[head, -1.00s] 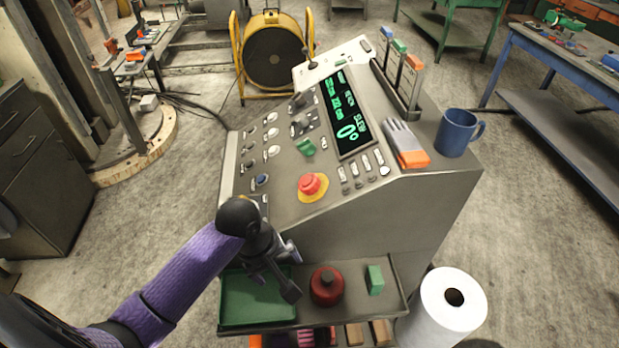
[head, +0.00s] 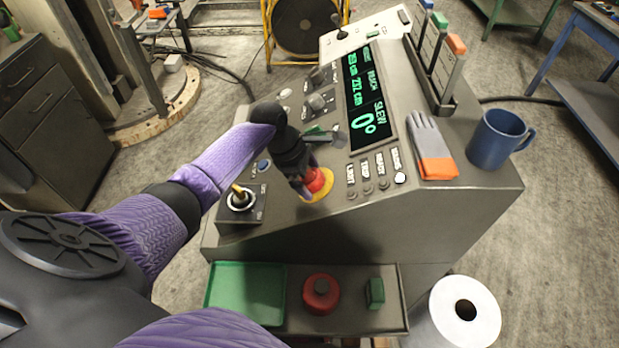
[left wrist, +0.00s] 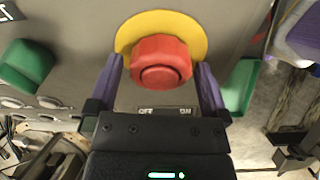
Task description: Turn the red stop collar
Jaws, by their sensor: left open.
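The red stop collar (head: 317,181) sits on a yellow round plate (head: 324,193) on the sloped front of the grey console (head: 400,215). In the left wrist view the red collar (left wrist: 161,62) shows up close. My left gripper (left wrist: 160,78) is open, with one purple finger on each side of the collar. The fingers seem to straddle its near part; whether they touch it is unclear. In the head view my left gripper (head: 312,180) comes down over the collar and partly hides it. My right gripper is not seen.
The display (head: 365,95) reads slew 0°. A glove (head: 430,145) and blue mug (head: 497,138) lie on the right. The shelf below holds a green tray (head: 245,290) and red round object (head: 321,294).

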